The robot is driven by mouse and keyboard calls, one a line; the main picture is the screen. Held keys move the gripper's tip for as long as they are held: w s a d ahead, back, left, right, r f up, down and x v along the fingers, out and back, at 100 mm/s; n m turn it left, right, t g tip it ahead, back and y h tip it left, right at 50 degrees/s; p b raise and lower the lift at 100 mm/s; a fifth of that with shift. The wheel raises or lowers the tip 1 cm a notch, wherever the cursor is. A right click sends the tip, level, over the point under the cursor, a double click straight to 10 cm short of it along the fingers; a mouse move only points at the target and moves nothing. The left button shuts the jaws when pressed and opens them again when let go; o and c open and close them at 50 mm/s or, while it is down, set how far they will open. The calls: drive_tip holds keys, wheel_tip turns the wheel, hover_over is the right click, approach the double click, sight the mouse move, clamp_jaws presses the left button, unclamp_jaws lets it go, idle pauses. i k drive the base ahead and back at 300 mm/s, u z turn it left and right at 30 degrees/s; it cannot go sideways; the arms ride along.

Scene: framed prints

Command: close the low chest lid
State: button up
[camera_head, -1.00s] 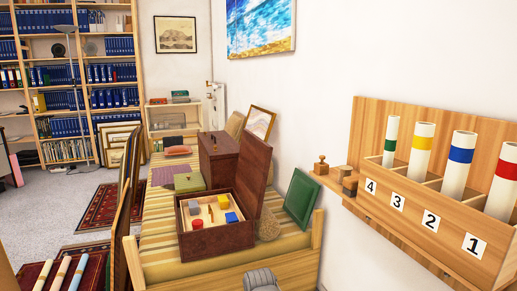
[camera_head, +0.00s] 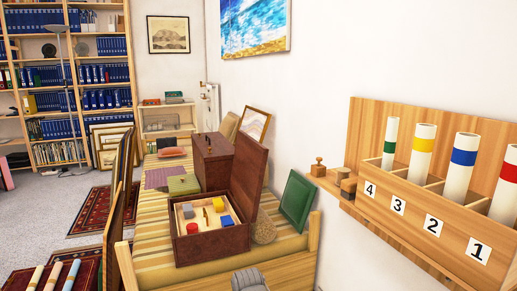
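The low chest (camera_head: 212,245) is a dark red-brown box on the striped bench, open at the top. Its lid (camera_head: 249,180) stands up along the right side, leaning slightly outward. Inside, a pale tray holds a red piece (camera_head: 193,229), a blue block (camera_head: 226,220), a yellow block (camera_head: 219,205) and small other pieces. My gripper's fingers do not show. A grey rounded shape at the bottom edge may be part of my arm, well in front of the chest.
A taller brown chest (camera_head: 212,160) with a handle stands shut behind. A green panel (camera_head: 298,201) leans right of the lid, with a woven round object (camera_head: 264,230) between. A wooden wall rack (camera_head: 425,190) with numbered tubes juts out at right. Chair backs border the bench's left.

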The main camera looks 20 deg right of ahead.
sight(250, 157)
drive_tip(key=i, duration=0.9)
